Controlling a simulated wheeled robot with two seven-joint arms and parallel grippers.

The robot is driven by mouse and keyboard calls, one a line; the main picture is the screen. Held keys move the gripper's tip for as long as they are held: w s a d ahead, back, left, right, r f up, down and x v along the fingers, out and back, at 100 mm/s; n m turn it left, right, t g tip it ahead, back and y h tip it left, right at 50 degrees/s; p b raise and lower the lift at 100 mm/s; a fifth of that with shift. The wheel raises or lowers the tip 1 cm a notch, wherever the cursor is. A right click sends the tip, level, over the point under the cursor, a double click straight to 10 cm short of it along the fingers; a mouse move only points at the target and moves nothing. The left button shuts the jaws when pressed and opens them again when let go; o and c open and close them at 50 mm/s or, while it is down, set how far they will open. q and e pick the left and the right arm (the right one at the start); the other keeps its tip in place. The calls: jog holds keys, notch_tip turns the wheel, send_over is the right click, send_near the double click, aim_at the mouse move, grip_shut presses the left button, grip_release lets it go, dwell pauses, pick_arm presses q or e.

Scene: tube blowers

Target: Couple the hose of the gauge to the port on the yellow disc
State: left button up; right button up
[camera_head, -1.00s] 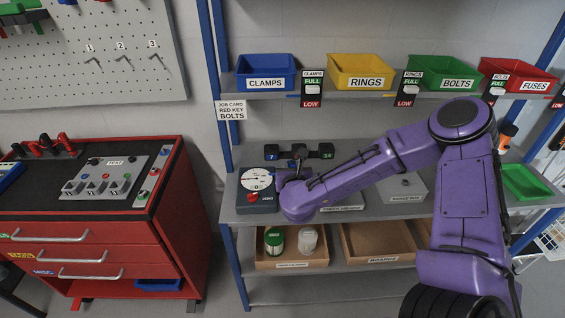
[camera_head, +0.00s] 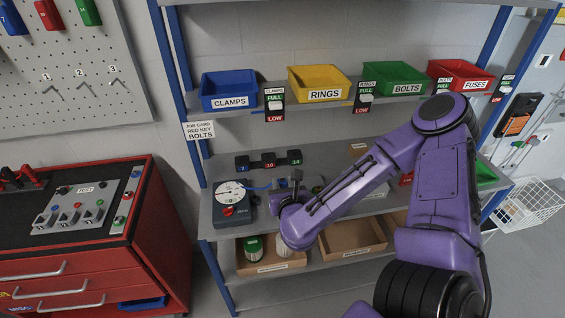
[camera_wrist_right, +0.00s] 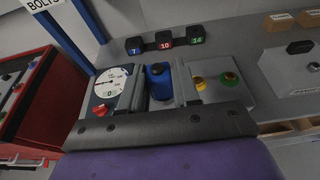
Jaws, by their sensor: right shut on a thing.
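The gauge (camera_head: 230,193), a dark box with a white dial and a red knob, stands on the middle shelf; its dial (camera_wrist_right: 112,80) shows in the right wrist view. A blue hose (camera_head: 259,187) runs from it towards my right gripper (camera_head: 295,181). In the wrist view my right gripper (camera_wrist_right: 158,76) is shut on the blue hose end (camera_wrist_right: 159,84). The yellow disc (camera_wrist_right: 198,82) is just right of the right finger, on a grey panel. Any port on it is too small to tell. My left gripper is out of view.
A green disc (camera_wrist_right: 230,79) sits right of the yellow one. Black blocks numbered 7, 10 and 14 (camera_head: 268,160) stand behind. A grey box (camera_wrist_right: 291,72) is further right. Bins line the upper shelf; a red cabinet (camera_head: 165,240) stands left.

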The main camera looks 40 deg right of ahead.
aim_at(283, 183)
jog(key=shift+r+p, duration=2.05)
jog(key=shift+r, duration=0.45)
